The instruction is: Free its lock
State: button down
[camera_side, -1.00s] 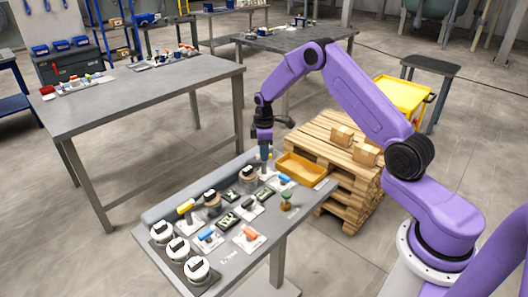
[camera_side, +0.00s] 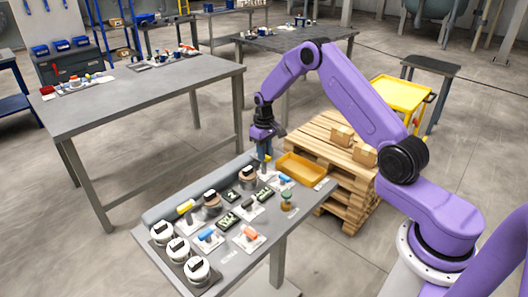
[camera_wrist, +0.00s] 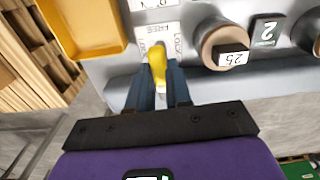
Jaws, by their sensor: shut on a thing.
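A small yellow lever (camera_wrist: 157,62) stands on a pale plate with printed words, which read FREE and LOCK (camera_wrist: 178,45) in the wrist view. My gripper (camera_wrist: 159,80) has its two blue-grey fingers on either side of the lever and is shut on it. The lever points up the picture, tilted slightly to the left. In the side view my gripper (camera_side: 265,158) is low at the far end of the grey work table (camera_side: 228,258), and its fingers hide most of the lever there.
A yellow tray (camera_side: 301,169) lies beside my gripper. Several levers, tiles and white-topped round units (camera_side: 198,269) fill the table. A wooden pallet stack (camera_side: 345,205) stands behind.

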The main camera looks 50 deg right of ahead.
jog(key=shift+m, duration=0.3)
dwell(0.4)
jog(key=c, duration=1)
grip_release()
jog(key=shift+c, duration=0.2)
jog(key=shift+r, duration=0.1)
notch_tip(320, 180, up, 17)
jog(key=shift+r, duration=0.2)
jog(key=shift+a, duration=0.1)
